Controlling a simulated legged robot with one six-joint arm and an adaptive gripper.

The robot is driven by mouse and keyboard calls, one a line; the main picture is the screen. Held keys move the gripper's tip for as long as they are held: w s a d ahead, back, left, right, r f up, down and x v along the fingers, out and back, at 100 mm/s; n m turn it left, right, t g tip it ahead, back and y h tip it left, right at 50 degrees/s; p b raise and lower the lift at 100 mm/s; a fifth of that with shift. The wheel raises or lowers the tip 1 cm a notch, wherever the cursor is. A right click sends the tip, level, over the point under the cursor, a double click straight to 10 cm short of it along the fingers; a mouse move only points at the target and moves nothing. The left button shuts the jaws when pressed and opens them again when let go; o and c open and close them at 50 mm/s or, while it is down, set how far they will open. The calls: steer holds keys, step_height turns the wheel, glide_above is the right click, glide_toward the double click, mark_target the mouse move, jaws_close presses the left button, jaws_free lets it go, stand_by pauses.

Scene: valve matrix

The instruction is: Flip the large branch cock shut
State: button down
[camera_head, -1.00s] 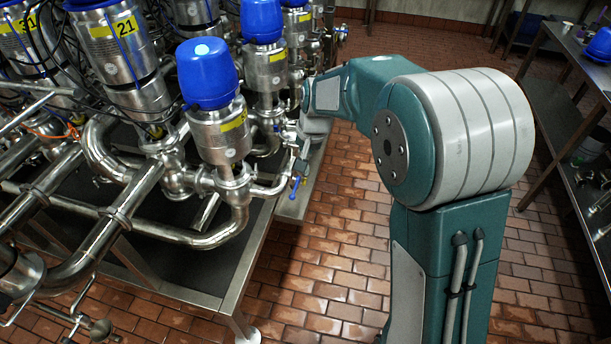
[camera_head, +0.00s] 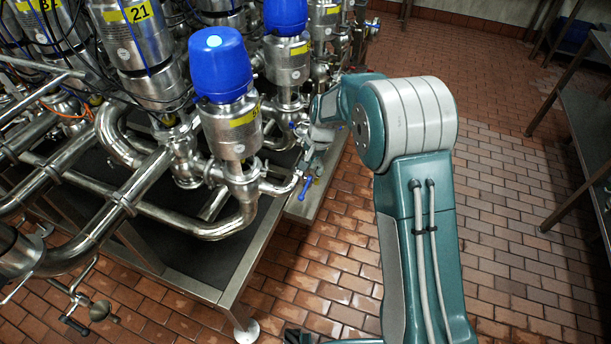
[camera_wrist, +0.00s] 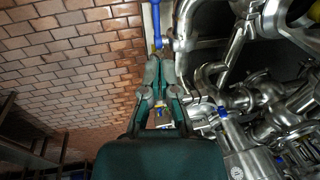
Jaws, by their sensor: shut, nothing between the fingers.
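A small cock with a blue lever handle (camera_head: 305,187) sits at the end of the pipe branch at the table's near right corner. Its lever hangs down at a slant past the table edge. In the wrist view a blue lever (camera_wrist: 157,25) shows just beyond my fingertips; I cannot tell whether it touches them. A second blue handle (camera_wrist: 225,122) shows at the right in the wrist view. My gripper (camera_head: 308,168) is shut and empty, just above the near lever in the head view; it also shows in the wrist view (camera_wrist: 156,62). My own arm partly hides the area behind it.
Steel valves with blue caps (camera_head: 215,65) and bent pipes (camera_head: 200,232) crowd the steel table (camera_head: 235,285) to the left. The brick-tiled floor (camera_head: 500,190) is clear on the right, up to a dark bench (camera_head: 590,130) at the right edge.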

glide_toward(305, 190)
steer(key=f, duration=0.2)
steer(key=a+f, duration=0.1)
steer(key=f, duration=0.3)
steer(key=shift+w+a+f, duration=0.25)
steer(key=shift+w+a, duration=0.05)
steer(key=shift+w, duration=0.1)
steer(key=shift+f, duration=0.4)
steer(key=shift+w+d+f, duration=0.1)
steer(key=shift+d+f, duration=0.1)
steer(key=shift+a, duration=0.2)
